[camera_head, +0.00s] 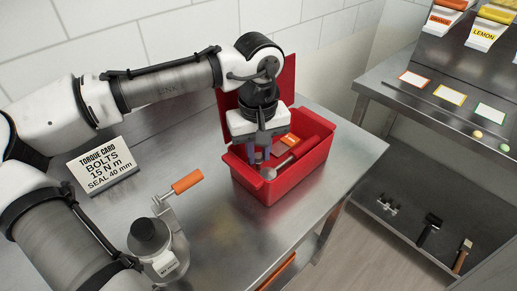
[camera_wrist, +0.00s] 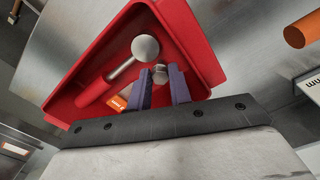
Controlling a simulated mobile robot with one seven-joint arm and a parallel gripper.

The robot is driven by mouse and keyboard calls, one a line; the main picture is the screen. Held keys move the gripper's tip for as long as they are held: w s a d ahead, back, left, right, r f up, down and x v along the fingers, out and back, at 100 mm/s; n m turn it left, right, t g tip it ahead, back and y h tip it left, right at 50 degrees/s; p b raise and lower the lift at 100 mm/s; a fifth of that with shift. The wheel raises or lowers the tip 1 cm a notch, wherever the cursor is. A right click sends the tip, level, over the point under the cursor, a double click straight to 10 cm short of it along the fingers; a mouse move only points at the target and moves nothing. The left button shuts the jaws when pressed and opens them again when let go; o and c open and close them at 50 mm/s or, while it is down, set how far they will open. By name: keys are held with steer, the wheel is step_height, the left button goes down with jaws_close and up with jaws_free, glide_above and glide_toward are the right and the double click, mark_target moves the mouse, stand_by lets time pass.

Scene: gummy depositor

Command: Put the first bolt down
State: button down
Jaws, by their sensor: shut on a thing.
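My gripper (camera_head: 262,152) points down into the open red toolbox (camera_head: 285,190) on the steel table. In the wrist view my gripper (camera_wrist: 164,84) has its two purple fingers closed on a grey metal bolt (camera_wrist: 160,74), whose head shows between the fingertips. The red box (camera_wrist: 62,106) surrounds the fingers there. In the head view the bolt is hidden by the fingers and the box. I cannot tell whether the bolt touches the box floor.
A tool with a round metal head (camera_wrist: 145,48) and red handle lies in the box, beside an orange item (camera_wrist: 118,103). A torque card (camera_head: 103,165) and an orange-handled device (camera_head: 165,235) stand left. A shelf (camera_head: 430,210) with tools is at right.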

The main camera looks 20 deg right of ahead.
mark_target(258, 156)
steer(key=shift+f, duration=0.6)
steer(key=c, duration=1.3)
jaws_free()
steer(key=shift+r, duration=0.1)
step_height(258, 156, up, 13)
steer(key=shift+r+b, duration=0.1)
steer(key=shift+b, duration=0.55)
